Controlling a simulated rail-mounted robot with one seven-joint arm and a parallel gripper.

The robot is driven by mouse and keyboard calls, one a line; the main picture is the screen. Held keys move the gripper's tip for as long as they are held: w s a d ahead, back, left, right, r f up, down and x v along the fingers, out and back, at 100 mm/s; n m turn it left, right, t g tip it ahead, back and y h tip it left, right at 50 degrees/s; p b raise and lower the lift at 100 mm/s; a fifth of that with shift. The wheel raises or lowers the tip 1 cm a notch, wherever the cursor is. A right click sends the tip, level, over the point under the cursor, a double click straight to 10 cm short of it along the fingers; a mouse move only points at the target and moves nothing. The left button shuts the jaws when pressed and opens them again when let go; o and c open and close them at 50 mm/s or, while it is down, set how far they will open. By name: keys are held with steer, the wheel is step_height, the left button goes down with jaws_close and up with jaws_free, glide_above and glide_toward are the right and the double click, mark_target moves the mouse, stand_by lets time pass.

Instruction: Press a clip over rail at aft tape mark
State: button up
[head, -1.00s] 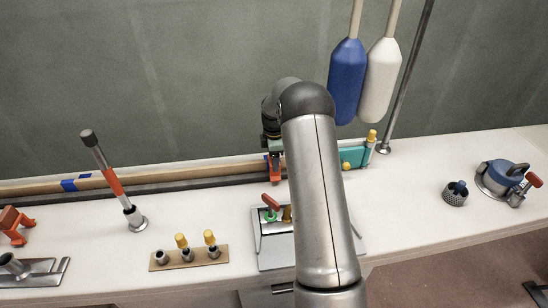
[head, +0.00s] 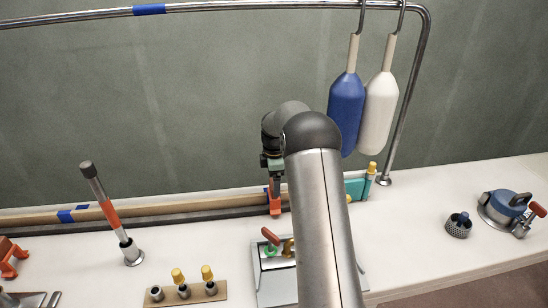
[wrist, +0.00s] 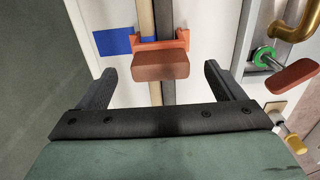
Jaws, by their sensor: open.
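An orange clip (head: 275,205) sits at the wooden rail along the back of the white bench, beside a blue tape mark. In the wrist view the clip (wrist: 160,62) lies across the wooden strip (wrist: 145,15) and the dark strip beside it, with the blue tape (wrist: 114,42) at its left. My gripper (head: 276,180) is just above the clip. In the wrist view my gripper (wrist: 160,80) is open, one finger to each side of the clip, with gaps between. Whether the clip is fully seated is hidden. More blue tape (head: 66,216) marks the rail further left.
Another orange clip (head: 10,258) is at the far left. A red-banded upright handle (head: 110,210), a plug board (head: 185,293) and a grey tray (head: 275,285) stand in front of the rail. Blue (head: 346,110) and white (head: 378,115) fenders hang from a metal rail.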

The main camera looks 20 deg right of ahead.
step_height(320, 180, up, 11)
steer(key=s+a+r+m, duration=0.3)
steer(key=s+a+r, duration=0.1)
steer(key=s+a, duration=0.45)
steer(key=s+a+f+m, duration=0.1)
steer(key=s+a+m, duration=0.2)
steer(key=s, duration=0.6)
steer(key=s+a+f+m, duration=0.2)
steer(key=s+a+m, duration=0.2)
steer(key=s, duration=0.6)
steer(key=s+a+f+m, duration=0.2)
steer(key=s+a+m, duration=0.2)
steer(key=s, duration=0.6)
steer(key=shift+s, duration=0.25)
